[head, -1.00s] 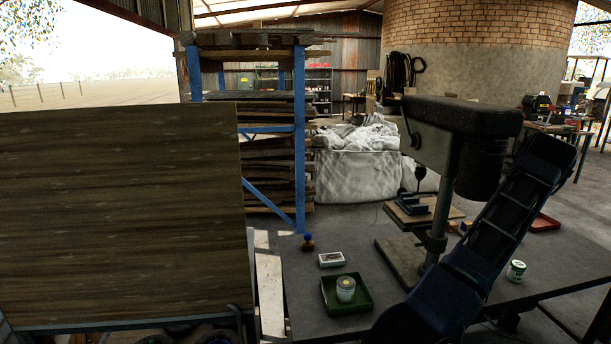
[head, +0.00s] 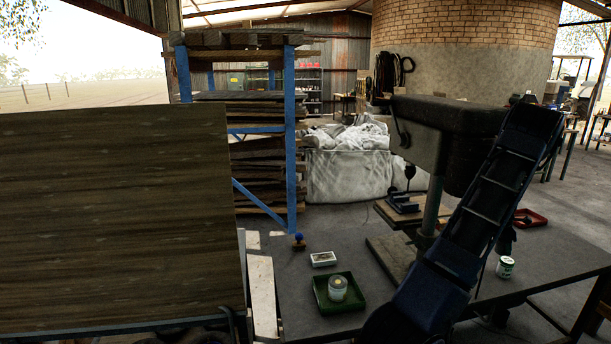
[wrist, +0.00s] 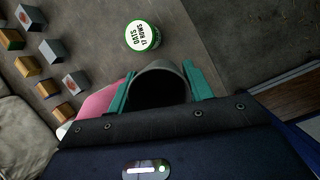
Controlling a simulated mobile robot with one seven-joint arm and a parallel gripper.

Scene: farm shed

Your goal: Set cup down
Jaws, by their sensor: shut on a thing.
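In the wrist view my gripper (wrist: 160,88) has its two teal fingers on either side of a dark round cup (wrist: 161,70). It is shut on the cup, whose open mouth shows between the fingers. The cup's lower part is hidden by the gripper body.
A lidded tin labelled OATS (wrist: 142,36) stands just beyond the cup, with several blocks (wrist: 54,49) to the left. On the bench, a green tray (head: 323,303) holds a tin (head: 338,288); another tin (head: 505,267) stands right. A drill press (head: 432,205) stands between.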

